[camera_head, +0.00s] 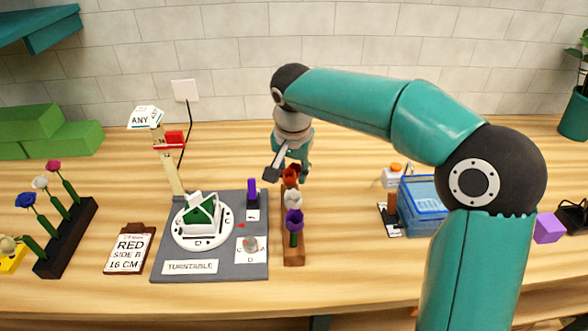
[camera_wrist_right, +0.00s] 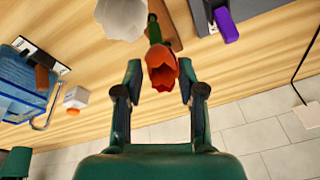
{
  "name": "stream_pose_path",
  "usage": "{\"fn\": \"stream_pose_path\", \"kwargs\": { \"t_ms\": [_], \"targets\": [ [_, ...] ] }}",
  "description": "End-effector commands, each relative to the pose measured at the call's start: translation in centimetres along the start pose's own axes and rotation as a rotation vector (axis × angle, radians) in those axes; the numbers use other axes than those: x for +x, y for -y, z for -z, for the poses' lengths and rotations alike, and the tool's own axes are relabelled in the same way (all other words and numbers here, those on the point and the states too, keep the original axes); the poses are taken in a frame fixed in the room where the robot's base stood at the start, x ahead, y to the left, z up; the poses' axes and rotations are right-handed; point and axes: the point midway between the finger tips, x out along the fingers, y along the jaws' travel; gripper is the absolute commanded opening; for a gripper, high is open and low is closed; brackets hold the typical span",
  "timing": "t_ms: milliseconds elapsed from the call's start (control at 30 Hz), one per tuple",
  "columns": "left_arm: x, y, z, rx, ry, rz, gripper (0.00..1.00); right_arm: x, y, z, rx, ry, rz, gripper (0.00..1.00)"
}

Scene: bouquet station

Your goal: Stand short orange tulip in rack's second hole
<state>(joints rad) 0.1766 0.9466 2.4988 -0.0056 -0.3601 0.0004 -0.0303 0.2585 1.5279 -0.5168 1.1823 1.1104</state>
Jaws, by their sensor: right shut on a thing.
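The orange tulip (camera_head: 291,173) is at the far end of the small wooden rack (camera_head: 294,256), behind a white flower (camera_head: 293,199) and a purple flower (camera_head: 294,219). My right gripper (camera_head: 287,172) is at the orange tulip and shut on it. In the right wrist view the orange bloom (camera_wrist_right: 162,70) sits between the two fingers, with its green stem (camera_wrist_right: 154,28) running toward the wooden rack. Whether the stem's foot is in a hole is hidden. My left gripper is not in view.
A turntable board (camera_head: 160,272) with a purple peg (camera_head: 252,192) is left of the wooden rack. A clipboard (camera_head: 130,248) and a dark rack (camera_head: 68,238) with several flowers are farther left. A blue clear bin (camera_head: 422,205) is to the right.

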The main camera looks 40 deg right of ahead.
Motion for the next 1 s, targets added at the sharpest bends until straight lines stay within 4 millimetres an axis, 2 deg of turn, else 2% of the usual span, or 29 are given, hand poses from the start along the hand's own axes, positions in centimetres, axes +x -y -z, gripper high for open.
{"fn": "stream_pose_path", "kwargs": {
  "t_ms": [1000],
  "targets": [
    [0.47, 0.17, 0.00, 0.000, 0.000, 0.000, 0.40, 0.59, -0.06, -0.13, 0.000, 0.000, 0.000, 0.22]
  ]
}}
